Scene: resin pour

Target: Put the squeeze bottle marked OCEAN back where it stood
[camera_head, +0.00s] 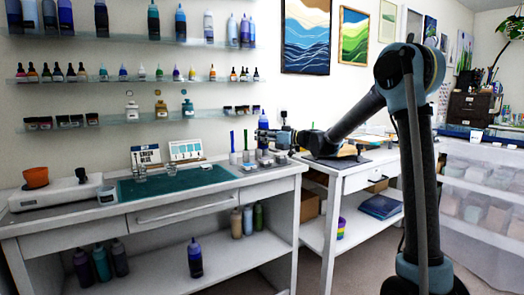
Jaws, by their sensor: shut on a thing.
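My gripper (266,138) is at the right end of the white workbench, in front of the wall. It is shut on a small, mostly hidden blue bottle (263,123), whose upper part shows above the fingers. I cannot read a mark on it, nor tell whether its base touches the bench. Other squeeze bottles in blue and purple stand on the top wall shelf (110,37), with gaps between groups. No OCEAN label is readable.
The bench (180,207) carries a teal cutting mat (150,190), small cups, two cards (146,157) and a white device with an orange cup (36,177). Small dropper bottles and jars fill the lower wall shelves. A second table (345,182) stands right, beneath my arm.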

